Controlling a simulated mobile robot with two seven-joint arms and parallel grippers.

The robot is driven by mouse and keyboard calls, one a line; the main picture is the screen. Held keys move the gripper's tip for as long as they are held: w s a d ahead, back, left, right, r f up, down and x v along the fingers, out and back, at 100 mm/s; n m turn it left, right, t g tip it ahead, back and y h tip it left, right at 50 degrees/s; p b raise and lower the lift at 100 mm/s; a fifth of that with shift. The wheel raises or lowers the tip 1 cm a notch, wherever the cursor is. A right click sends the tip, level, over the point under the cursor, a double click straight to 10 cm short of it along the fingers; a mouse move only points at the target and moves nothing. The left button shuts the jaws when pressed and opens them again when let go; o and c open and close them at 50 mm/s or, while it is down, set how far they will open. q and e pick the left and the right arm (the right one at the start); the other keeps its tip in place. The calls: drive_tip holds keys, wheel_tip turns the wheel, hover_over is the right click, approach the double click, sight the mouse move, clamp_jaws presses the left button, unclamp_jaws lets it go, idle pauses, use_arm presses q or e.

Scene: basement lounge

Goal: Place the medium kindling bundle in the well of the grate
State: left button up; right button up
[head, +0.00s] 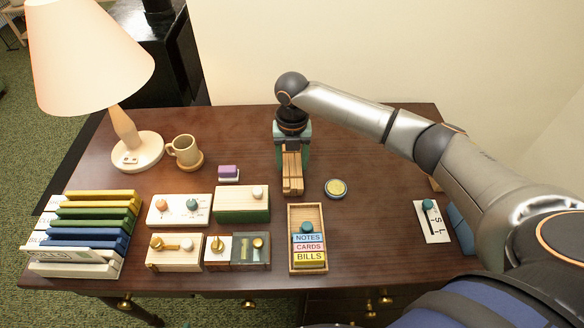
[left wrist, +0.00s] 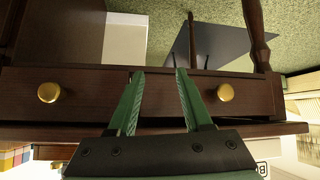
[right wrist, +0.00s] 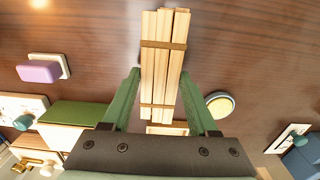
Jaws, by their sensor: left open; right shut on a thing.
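A bundle of pale wooden sticks (head: 292,174) with brown bands is at the back middle of the desk. It also shows in the right wrist view (right wrist: 163,75), between the green fingers of my right gripper (right wrist: 160,72). In the head view the right gripper (head: 292,152) is shut on the bundle from above. Whether the bundle touches the desk I cannot tell. I cannot make out a grate or its well in any view. My left gripper (left wrist: 158,72) is open and empty in front of the desk drawers, outside the head view.
A wooden tray (head: 292,250) with labelled cards stands in front of the bundle. A round tin (head: 336,188) lies to its right, a green-sided box (head: 242,212) front left. A lamp (head: 135,145), a mug (head: 184,150) and a book row (head: 75,272) stand left. Desk right of the tin is fairly clear.

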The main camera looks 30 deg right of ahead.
clamp_jaws()
drive_tip(key=shift+r, duration=0.1)
